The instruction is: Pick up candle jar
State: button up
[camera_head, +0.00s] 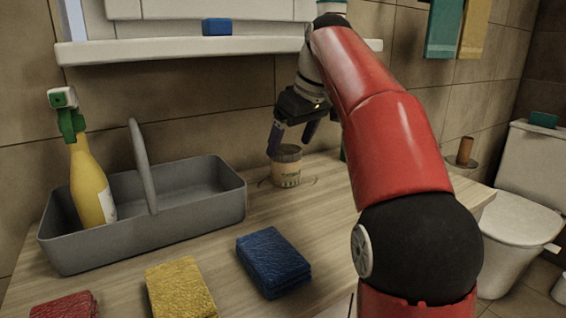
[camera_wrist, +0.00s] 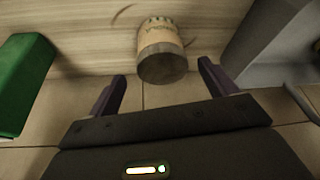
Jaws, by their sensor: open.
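The candle jar (camera_head: 287,170) is a small round jar with a cream label and a dark grey top. It stands on the wooden counter (camera_head: 325,215) near the wall, right of the grey caddy. My gripper (camera_head: 290,146) is above it at the wall side, fingers spread and pointing down. In the wrist view the jar (camera_wrist: 161,52) lies ahead of the fingertips of my gripper (camera_wrist: 163,72), roughly centred between them. The gripper is open and holds nothing. Whether a finger touches the jar I cannot tell.
A grey caddy (camera_head: 205,203) with a yellow spray bottle (camera_head: 90,185) stands left. A green object (camera_wrist: 22,85) is beside the gripper in the wrist view. A shelf (camera_head: 180,48) is above.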

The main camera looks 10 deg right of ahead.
aim_at(283, 165)
jog(key=x, duration=0.2)
jog(key=b+x, duration=0.1)
jog(key=x, duration=0.4)
jog(key=shift+s+f+b, duration=0.15)
jog(key=shift+s+b, duration=0.1)
jog(key=shift+b, duration=0.1)
jog(key=shift+c, duration=0.4)
jog(key=c, duration=1.1)
